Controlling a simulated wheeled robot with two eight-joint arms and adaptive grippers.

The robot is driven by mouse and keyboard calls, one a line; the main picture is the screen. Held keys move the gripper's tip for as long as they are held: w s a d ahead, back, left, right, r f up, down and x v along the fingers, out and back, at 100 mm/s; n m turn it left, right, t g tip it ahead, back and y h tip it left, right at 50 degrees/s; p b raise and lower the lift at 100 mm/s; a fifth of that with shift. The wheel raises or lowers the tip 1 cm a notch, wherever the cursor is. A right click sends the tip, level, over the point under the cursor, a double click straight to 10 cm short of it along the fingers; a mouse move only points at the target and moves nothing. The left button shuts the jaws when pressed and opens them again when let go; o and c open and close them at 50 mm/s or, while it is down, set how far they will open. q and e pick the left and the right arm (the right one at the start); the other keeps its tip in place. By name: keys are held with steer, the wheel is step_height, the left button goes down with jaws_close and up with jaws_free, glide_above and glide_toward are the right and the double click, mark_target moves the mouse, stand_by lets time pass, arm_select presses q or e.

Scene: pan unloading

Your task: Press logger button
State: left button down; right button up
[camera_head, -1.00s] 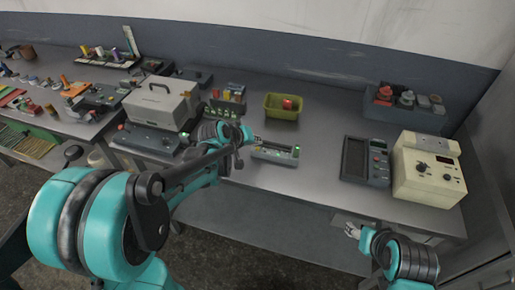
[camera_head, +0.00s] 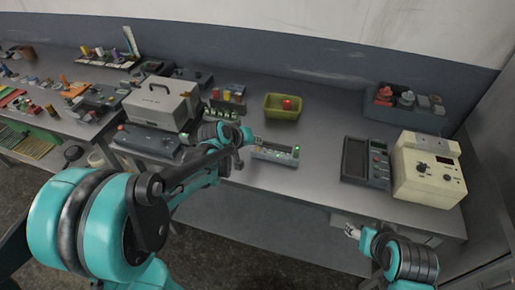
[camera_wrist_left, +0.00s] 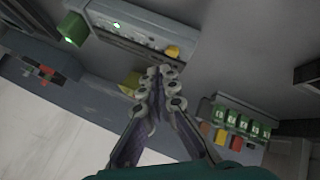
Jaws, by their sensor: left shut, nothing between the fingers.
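A small grey device (camera_head: 277,153) with green lights, which looks like the logger, lies on the bench near its front edge. In the left wrist view the device (camera_wrist_left: 140,32) is at the top, with a yellow button (camera_wrist_left: 172,51) at its near right and a green block (camera_wrist_left: 73,28) at its left end. My left gripper (camera_head: 255,141) is shut and empty at the device's left end; in the left wrist view its fingertips (camera_wrist_left: 158,78) are just below the yellow button. I cannot tell whether they touch. My right gripper (camera_head: 352,230) is near the bench's front edge, its jaws too small to judge.
A yellow-green bin (camera_head: 282,112) with a red item stands behind the device. A block with green parts (camera_wrist_left: 240,122) is at the lower right of the wrist view. A dark panel unit (camera_head: 366,162) and a cream box (camera_head: 428,172) stand right. The bench between is clear.

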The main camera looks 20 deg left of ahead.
arm_select(q)
steer(key=shift+f+b, duration=0.3)
steer(key=shift+f, duration=0.15)
steer(key=shift+f+b, duration=0.35)
steer(key=shift+f, duration=0.05)
stand_by(0.6)
steer(key=shift+r, duration=0.1)
steer(key=shift+r+p, duration=0.75)
steer(key=shift+r, duration=0.05)
step_height(320, 180, up, 6)
steer(key=p, duration=0.5)
steer(key=shift+s, duration=0.1)
